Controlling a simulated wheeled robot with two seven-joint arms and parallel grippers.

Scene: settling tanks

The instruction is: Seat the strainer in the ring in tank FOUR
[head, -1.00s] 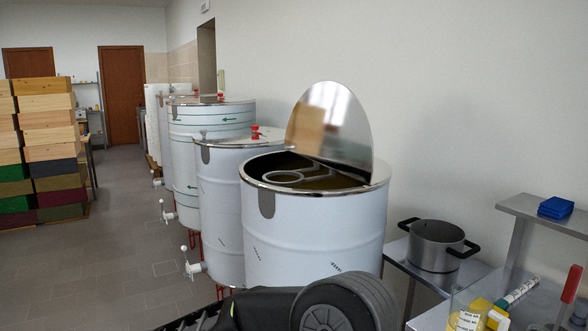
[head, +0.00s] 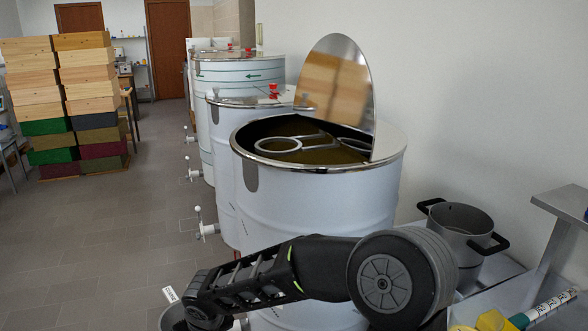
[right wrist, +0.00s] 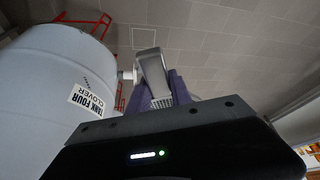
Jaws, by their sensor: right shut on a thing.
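In the right wrist view, my right gripper (right wrist: 158,90) has purple fingers shut on a grey metal piece with a mesh part, the strainer (right wrist: 151,66). Beside it on the left is a white tank labelled TANK FOUR CLOVER (right wrist: 50,75). In the head view, the nearest white tank (head: 320,205) has its shiny lid (head: 338,85) tilted up. A metal ring (head: 278,145) on a bracket sits inside its mouth, above dark golden liquid. My right arm crosses low in front of this tank, its hand at the bottom edge. My left gripper is not in view.
More white tanks (head: 235,75) with taps stand in a row behind. A steel pot (head: 460,222) stands right of the nearest tank, close behind my arm. Stacked boxes (head: 70,100) are at the far left. The floor (head: 110,225) between is clear.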

